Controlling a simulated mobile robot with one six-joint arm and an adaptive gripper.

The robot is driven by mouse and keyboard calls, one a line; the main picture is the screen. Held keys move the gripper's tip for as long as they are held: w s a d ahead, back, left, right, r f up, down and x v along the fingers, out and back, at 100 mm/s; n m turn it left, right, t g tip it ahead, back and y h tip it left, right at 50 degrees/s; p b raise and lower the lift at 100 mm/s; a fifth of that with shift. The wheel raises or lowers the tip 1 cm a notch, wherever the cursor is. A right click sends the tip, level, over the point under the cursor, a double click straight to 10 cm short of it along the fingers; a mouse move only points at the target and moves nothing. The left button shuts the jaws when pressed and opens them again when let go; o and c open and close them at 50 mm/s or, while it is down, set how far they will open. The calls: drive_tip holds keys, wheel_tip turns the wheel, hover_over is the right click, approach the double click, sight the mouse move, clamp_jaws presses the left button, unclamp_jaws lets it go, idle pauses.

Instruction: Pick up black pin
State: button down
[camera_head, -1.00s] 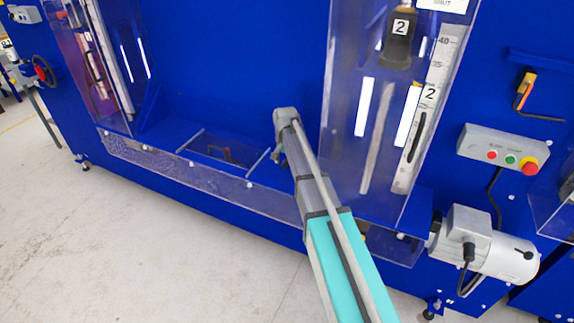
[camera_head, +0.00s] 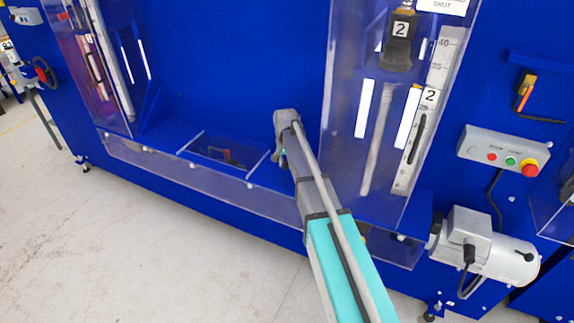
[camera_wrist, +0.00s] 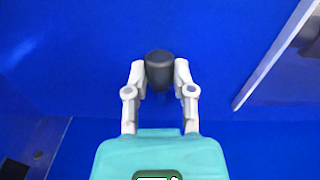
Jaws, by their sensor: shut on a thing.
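The black pin (camera_wrist: 159,70) is a short dark cylinder with a rounded top in the wrist view. My gripper (camera_wrist: 160,82) has its two light grey fingers on either side of the pin and is shut on it. Blue surfaces lie behind the pin; I cannot tell whether it touches them. In the head view my arm reaches over the blue machine's lower shelf. There the fingers and the pin are hidden behind the arm.
A clear guard (camera_head: 345,150) with vertical strips stands right of my arm. A recessed opening (camera_head: 226,155) lies left of it in the shelf. A grey button box (camera_head: 503,148) and a motor (camera_head: 495,250) are farther right. The blue back panel (camera_head: 240,60) is bare.

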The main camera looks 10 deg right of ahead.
sight(286, 163)
wheel_tip(286, 163, up, 3)
drive_tip(key=p, duration=0.3)
drive_tip(key=shift+r, duration=0.15)
drive_tip(key=s+r+p, duration=0.9)
drive_tip(key=s+p, duration=0.1)
drive_tip(key=s, duration=0.4)
drive_tip(key=shift+r, duration=0.35)
drive_tip(key=shift+d, duration=0.1)
